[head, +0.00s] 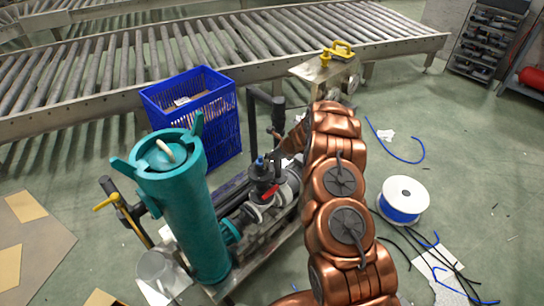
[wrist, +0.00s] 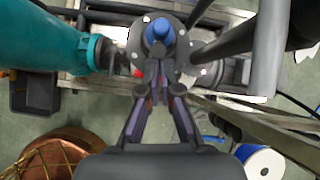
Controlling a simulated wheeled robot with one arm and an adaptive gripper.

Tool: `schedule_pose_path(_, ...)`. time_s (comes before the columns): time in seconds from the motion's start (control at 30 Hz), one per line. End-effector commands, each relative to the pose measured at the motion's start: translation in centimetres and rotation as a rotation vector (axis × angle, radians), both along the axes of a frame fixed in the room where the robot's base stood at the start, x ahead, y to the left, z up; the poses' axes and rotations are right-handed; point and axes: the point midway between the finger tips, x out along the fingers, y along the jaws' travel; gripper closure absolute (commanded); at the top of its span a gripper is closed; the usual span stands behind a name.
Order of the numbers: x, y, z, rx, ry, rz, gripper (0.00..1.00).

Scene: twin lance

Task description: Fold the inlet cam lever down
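The inlet cam lever is not clear to me. A small red lever (head: 269,193) sits on the black flanged fitting (head: 260,178) beside the teal filter housing (head: 190,215). A bit of red also shows in the wrist view (wrist: 138,72), left of my fingertips. A blue cap (wrist: 160,30) tops the fitting. In the head view my arm partly hides the gripper and the pipework.
Upright black pipes (head: 253,120) stand close behind the fitting. A blue crate (head: 215,115) and a roller conveyor (head: 110,70) are behind. A yellow-handled valve (head: 106,203) is at left. A cable spool (head: 403,198) and loose cables lie on the floor at right.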

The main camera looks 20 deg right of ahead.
Motion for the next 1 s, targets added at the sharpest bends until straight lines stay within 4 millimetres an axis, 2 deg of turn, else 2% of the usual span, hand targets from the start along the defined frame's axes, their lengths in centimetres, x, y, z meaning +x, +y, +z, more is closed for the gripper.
schedule_pose_path(0.33,0.2,0.2,0.4,0.003,-0.009,0.005,1.00)
schedule_pose_path(0.47,-0.8,-1.0,-0.2,0.004,-0.006,-0.001,1.00)
schedule_pose_path(0.6,-2.4,-3.1,-0.9,0.005,-0.001,-0.009,1.00)
schedule_pose_path(0.7,-2.5,-3.2,0.8,0.003,-0.006,-0.006,1.00)
schedule_pose_path(1.0,-3.6,-3.3,3.8,0.001,-0.004,0.003,1.00)
